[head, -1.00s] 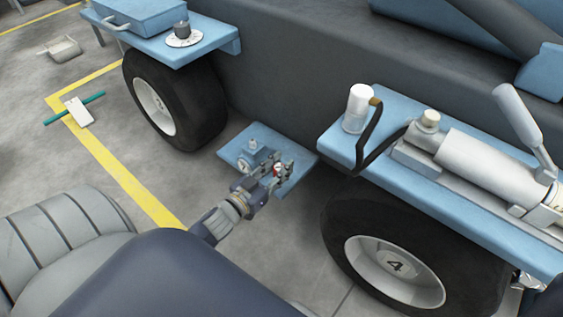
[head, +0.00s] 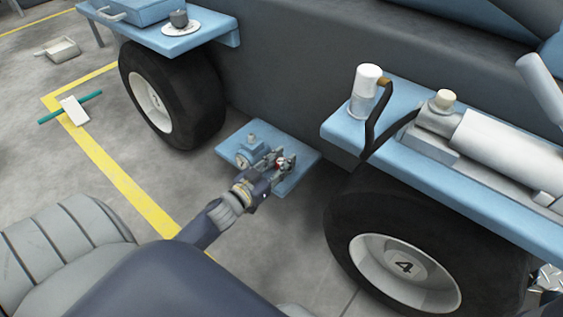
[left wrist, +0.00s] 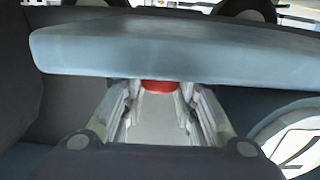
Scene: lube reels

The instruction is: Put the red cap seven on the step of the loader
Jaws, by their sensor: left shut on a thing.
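The red cap (head: 279,164) is small and sits between the fingers of my left gripper (head: 285,162), which is shut on it. In the left wrist view the red cap (left wrist: 158,86) shows between the fingertips, right against the edge of a blue-grey slab in the picture. The step (head: 296,177) is a low light-blue plate between the two wheels of the loader. I cannot tell whether the cap touches the step. My right gripper is not in view.
Black tyres (head: 190,95) flank the step. A blue deck (head: 345,131) at right carries a white-topped canister (head: 366,92) and a grey cylinder (head: 500,145).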

